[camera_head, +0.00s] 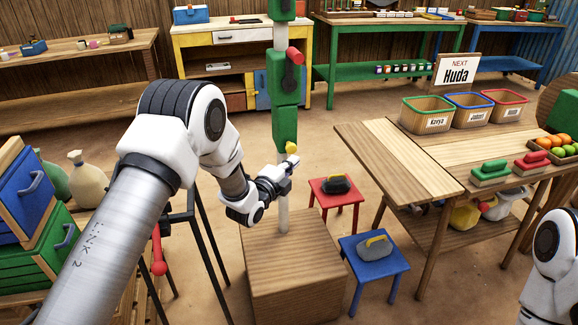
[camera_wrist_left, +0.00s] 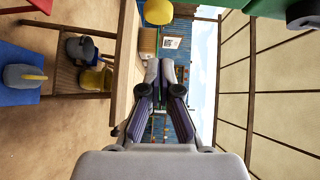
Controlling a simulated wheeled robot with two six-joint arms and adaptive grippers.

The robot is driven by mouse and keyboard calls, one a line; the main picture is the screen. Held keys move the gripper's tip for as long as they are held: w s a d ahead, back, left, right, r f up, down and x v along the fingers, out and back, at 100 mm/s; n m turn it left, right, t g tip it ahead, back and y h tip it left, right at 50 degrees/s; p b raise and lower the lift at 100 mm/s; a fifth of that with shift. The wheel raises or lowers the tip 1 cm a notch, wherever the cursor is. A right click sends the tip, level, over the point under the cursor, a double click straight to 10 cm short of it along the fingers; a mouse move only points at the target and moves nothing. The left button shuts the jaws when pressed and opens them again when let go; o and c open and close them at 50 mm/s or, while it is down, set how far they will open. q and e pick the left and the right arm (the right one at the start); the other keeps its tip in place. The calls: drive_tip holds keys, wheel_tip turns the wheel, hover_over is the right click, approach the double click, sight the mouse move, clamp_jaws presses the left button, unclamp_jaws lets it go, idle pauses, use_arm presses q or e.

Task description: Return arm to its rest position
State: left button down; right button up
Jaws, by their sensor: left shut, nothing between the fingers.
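My left arm comes in from the left in the head view, and its gripper (camera_head: 284,172) is in front of the green and white post (camera_head: 284,95), over a wooden block base (camera_head: 295,262). In the left wrist view the two fingers of my left gripper (camera_wrist_left: 167,75) lie close together with nothing between them. A yellow knob (camera_head: 291,148) on the post is just above the gripper; a yellow round part also shows at the top of the left wrist view (camera_wrist_left: 159,11). My right arm shows only as a link at the lower right edge; its gripper is out of view.
A red stool (camera_head: 340,200) and a blue stool (camera_head: 372,262) carry dark and grey weights right of the base. A wooden table (camera_head: 395,165) with three baskets stands further right. Black stand legs (camera_head: 203,225) and blue and green drawers (camera_head: 30,200) are at left.

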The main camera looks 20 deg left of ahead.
use_arm(q)
drive_tip(key=s+a+f+n+g+y+p, duration=0.1)
drive_tip(key=s+f+n+g+p, duration=0.2)
drive_tip(key=s, duration=1.2)
drive_tip(key=s+f+n+g+y+p, duration=0.1)
drive_tip(key=s+f+n+g+p, duration=0.2)
drive_tip(key=s+f+n+g, duration=0.5)
drive_tip(key=s+a+f+n+g+y+p, duration=0.1)
drive_tip(key=s+f+n+g+p, duration=0.2)
drive_tip(key=s, duration=2.1)
wheel_tip(320, 180, down, 4)
drive_tip(key=n+g, duration=0.3)
drive_tip(key=n, duration=0.3)
drive_tip(key=shift+s+a+f+y, duration=0.25)
drive_tip(key=shift+a+y, duration=0.05)
use_arm(e)
wheel_tip(320, 180, up, 10)
drive_tip(key=shift+w+f, duration=0.25)
